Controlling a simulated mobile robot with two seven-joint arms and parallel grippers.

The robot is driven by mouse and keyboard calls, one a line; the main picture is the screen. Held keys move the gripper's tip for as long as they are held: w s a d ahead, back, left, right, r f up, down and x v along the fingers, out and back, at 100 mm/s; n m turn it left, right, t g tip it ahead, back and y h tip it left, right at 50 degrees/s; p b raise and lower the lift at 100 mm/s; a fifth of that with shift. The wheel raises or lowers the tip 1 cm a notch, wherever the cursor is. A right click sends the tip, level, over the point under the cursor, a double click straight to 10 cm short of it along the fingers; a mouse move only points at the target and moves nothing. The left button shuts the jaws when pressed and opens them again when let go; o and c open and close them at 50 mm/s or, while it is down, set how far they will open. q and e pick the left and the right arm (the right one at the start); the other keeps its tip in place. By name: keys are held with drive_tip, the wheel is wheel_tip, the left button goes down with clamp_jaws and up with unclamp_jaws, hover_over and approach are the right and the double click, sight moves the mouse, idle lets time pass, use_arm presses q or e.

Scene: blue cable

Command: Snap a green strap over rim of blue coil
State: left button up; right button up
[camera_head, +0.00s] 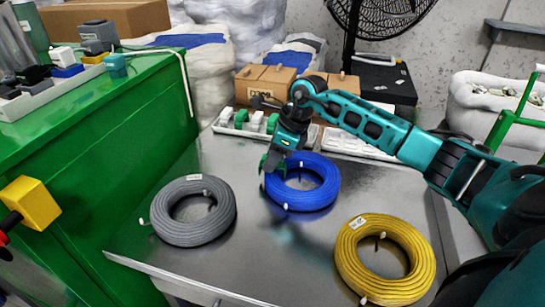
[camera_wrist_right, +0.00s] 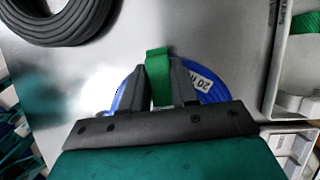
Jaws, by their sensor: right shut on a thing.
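The blue coil (camera_head: 322,193) lies flat on the metal table, toward the back middle. My right gripper (camera_head: 271,164) is at the coil's back-left rim, pointing down. In the right wrist view, my right gripper (camera_wrist_right: 158,80) is shut on a green strap (camera_wrist_right: 157,66), which stands between the fingers. The blue coil (camera_wrist_right: 127,92) shows behind the fingers on both sides, with a white label. I cannot tell whether the strap touches the rim, as the fingers and palm hide the lower part. My left gripper is not in view.
A grey coil (camera_head: 181,231) lies front left and a yellow coil (camera_head: 349,265) front right. A tray with green and white straps (camera_head: 255,119) and a white tray (camera_head: 350,143) stand behind. A green cabinet (camera_head: 130,130) borders the left side. The table between the coils is clear.

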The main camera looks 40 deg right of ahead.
drive_tip(key=o, duration=1.2)
drive_tip(key=shift+r+p, duration=2.65)
drive_tip(key=shift+r, duration=0.9)
